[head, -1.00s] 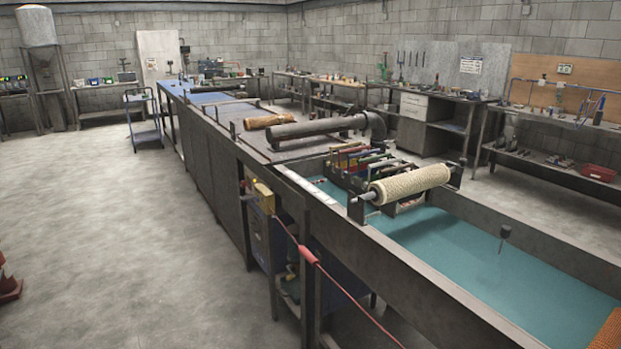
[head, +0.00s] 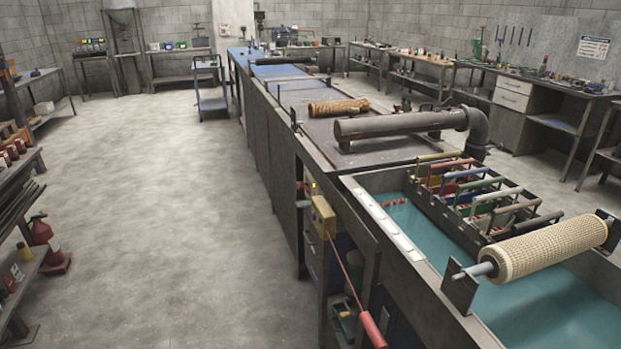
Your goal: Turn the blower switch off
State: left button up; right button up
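I cannot make out a blower switch for certain. A yellow box (head: 323,216) is fixed to the near side of the long bench, with a small yellow light or knob just above it. A thin red cord runs down from it to a red handle (head: 373,330). Whether this box carries the switch, I cannot tell. A grey pipe (head: 400,125) with an elbow lies on the bench top. Neither of my grippers is in view.
The long bench (head: 275,165) runs away through the middle right. A mesh roll (head: 550,249) lies over the teal basin (head: 415,222). Clear concrete floor (head: 170,200) lies left of the bench.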

aim_at(300, 185)
jog(key=i+l, duration=0.1)
jog(key=i, duration=0.25)
jog(key=i+j+z, duration=0.1)
jog(key=z, duration=0.25)
jog(key=i+j+z, duration=0.1)
jog(key=z, duration=0.25)
jog(key=i+j+z, duration=0.3)
jog(key=j, duration=0.35)
jog(key=i+j+z, duration=0.15)
jog(key=i+j, duration=0.3)
jog(key=j, duration=0.2)
jog(key=i+j, duration=0.15)
jog(key=j, duration=0.15)
jog(key=i+j, duration=0.1)
jog(key=j, duration=0.25)
jog(key=i+j, duration=0.15)
jog(key=j, duration=0.15)
jog(key=i+j+z, duration=0.1)
jog(key=j, duration=0.25)
